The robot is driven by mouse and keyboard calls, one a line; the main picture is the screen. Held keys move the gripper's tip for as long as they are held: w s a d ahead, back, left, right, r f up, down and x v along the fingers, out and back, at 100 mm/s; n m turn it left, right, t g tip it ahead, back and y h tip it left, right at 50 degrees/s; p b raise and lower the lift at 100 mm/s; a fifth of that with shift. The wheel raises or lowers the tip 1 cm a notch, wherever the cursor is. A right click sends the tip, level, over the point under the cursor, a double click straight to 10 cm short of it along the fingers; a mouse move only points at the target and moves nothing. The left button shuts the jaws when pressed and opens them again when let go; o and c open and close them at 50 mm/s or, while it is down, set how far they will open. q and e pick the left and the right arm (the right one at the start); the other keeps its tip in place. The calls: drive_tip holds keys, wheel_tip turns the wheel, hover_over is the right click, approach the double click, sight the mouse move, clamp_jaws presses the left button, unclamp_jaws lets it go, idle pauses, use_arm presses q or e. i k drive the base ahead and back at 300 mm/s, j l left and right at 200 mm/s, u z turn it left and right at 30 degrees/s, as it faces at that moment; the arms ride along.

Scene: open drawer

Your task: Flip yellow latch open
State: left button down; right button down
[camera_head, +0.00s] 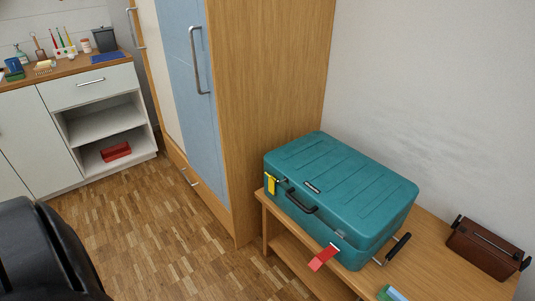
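A teal hard case (345,180) lies with its lid down on a wooden bench. The yellow latch (271,186) is near the left end of the case's front side and hangs against it. A red latch (323,257) near the right end of the same side sticks outward from the case. A dark carry handle (301,203) sits between the two latches. Neither of my grippers shows in this view.
The wooden bench (424,264) also bears a brown box (487,248) at the right. A tall wooden cabinet (262,90) stands left of the bench. A white counter unit (95,125) is at the far left. The parquet floor (150,235) before the bench is clear.

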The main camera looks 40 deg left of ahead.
sight(272, 179)
drive_tip(key=u, duration=1.25)
drive_tip(key=i+j, duration=0.3)
drive_tip(key=i, duration=0.25)
drive_tip(key=i+j, duration=0.3)
drive_tip(key=i, duration=0.25)
